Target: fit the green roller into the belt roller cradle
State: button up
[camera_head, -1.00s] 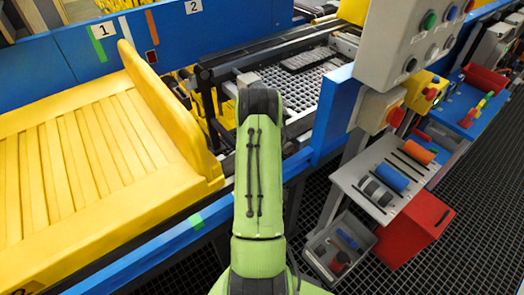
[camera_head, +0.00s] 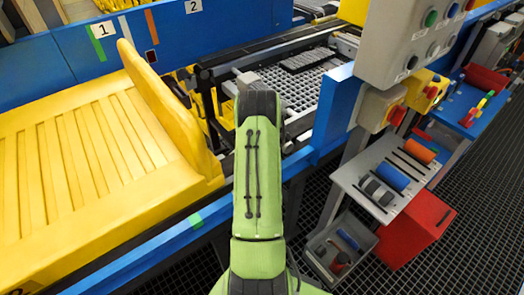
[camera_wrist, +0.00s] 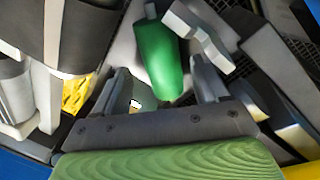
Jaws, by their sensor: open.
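The green roller (camera_wrist: 160,58) shows in the wrist view as a tapering green cylinder with a pale shaft end at its top. My gripper (camera_wrist: 160,68) is open, with one dark finger on each side of the roller's near end. A gap shows beside the roller, so the fingers are not closed on it. A pale grey bracket (camera_wrist: 203,36) stands just right of the roller; it may be part of the cradle, but I cannot tell. Whether the roller rests in it is unclear. In the head view my arm hides my gripper and the roller.
A yellow slatted tray (camera_head: 60,165) lies left of my arm. The conveyor's perforated bed (camera_head: 300,88) is behind it. At right are a grey control box (camera_head: 405,40), a rack with blue and orange rollers (camera_head: 375,195), a red bin (camera_head: 418,232) and a grey bin (camera_head: 322,268).

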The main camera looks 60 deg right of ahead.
notch_tip(320, 180, up, 13)
jog(key=a+p, duration=0.1)
jog(key=p, duration=0.2)
jog(key=shift+s+a+p, duration=0.3)
jog(key=shift+a+p, duration=0.05)
jog(key=shift+a, duration=0.05)
